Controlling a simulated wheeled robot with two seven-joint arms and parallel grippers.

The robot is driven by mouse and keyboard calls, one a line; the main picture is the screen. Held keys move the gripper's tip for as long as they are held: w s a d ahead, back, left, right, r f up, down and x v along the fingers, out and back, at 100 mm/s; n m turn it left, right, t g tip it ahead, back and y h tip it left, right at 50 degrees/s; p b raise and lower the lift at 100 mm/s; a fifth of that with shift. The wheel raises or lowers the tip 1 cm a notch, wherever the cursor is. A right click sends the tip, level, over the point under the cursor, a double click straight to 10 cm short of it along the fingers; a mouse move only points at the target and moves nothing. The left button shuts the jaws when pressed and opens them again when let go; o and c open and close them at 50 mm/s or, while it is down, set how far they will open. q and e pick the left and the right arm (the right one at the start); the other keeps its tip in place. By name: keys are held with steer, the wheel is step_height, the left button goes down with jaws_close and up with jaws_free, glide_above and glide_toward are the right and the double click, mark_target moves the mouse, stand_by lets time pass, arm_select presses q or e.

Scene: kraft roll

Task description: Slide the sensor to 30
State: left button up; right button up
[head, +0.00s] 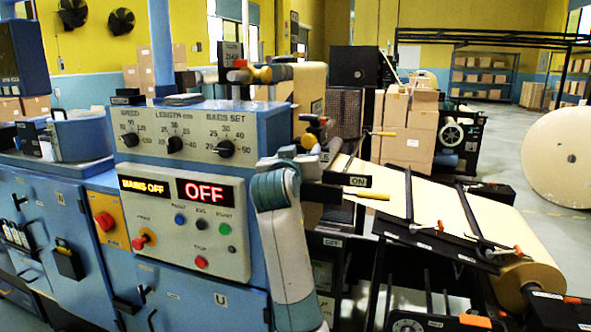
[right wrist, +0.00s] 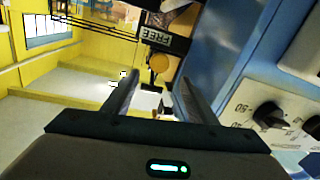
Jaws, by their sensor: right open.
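I cannot make out for certain which part is the sensor, and no scale mark of 30 shows beside a slider. My right gripper (right wrist: 157,82) is open and empty in the right wrist view, its two dark fingers apart. An amber round knob (right wrist: 159,63) lies beyond and between the fingertips, next to a black FREE label (right wrist: 165,40). In the head view my right arm stands before the right side of the blue control box (head: 262,125), and its wrist partly hides the gripper. My left gripper is not in view.
The dial panel (head: 185,136) sits close to my right wrist, above the red OFF display (head: 205,191). An ON label (head: 357,181) and a yellow-tipped lever are right of the wrist. The paper web (head: 440,205) with dark bars runs to the lower right.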

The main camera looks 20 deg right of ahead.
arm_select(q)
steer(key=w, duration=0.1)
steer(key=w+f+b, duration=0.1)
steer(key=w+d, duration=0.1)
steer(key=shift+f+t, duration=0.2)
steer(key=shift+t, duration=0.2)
arm_select(e)
steer(key=v, duration=0.6)
